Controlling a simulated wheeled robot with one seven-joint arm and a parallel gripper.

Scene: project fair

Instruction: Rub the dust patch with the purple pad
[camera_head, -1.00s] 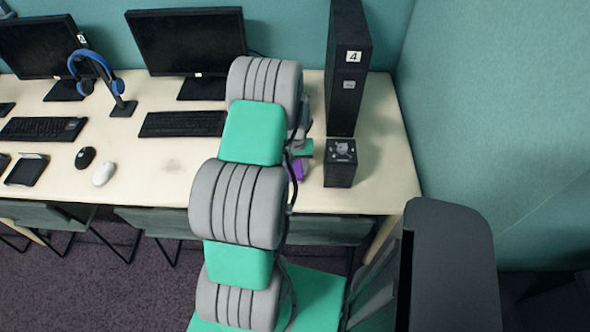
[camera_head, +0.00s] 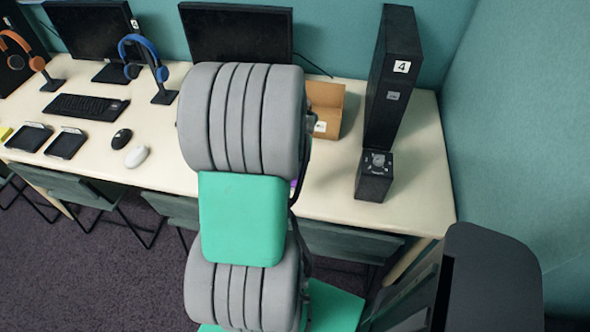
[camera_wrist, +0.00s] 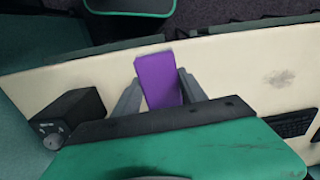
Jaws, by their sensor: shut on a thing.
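The purple pad (camera_wrist: 158,82) is held between the two fingers of my gripper (camera_wrist: 158,90) in the wrist view. It appears above the cream desk top, but I cannot tell whether it touches it. In the head view only a small purple sliver of the pad (camera_head: 293,185) shows beside my arm, and my gripper is hidden behind the arm. The dust patch (camera_wrist: 280,78) is a faint grey smudge on the desk, right of the pad in the wrist view and apart from it. In the head view my arm hides the dust patch.
A black box with a knob (camera_head: 374,176) stands near the desk's right end, before a tall black computer tower (camera_head: 392,85). An open cardboard box (camera_head: 326,108) stands left of the tower. A keyboard (camera_wrist: 290,122) and a white mouse (camera_head: 137,156) lie on the desk (camera_head: 425,190).

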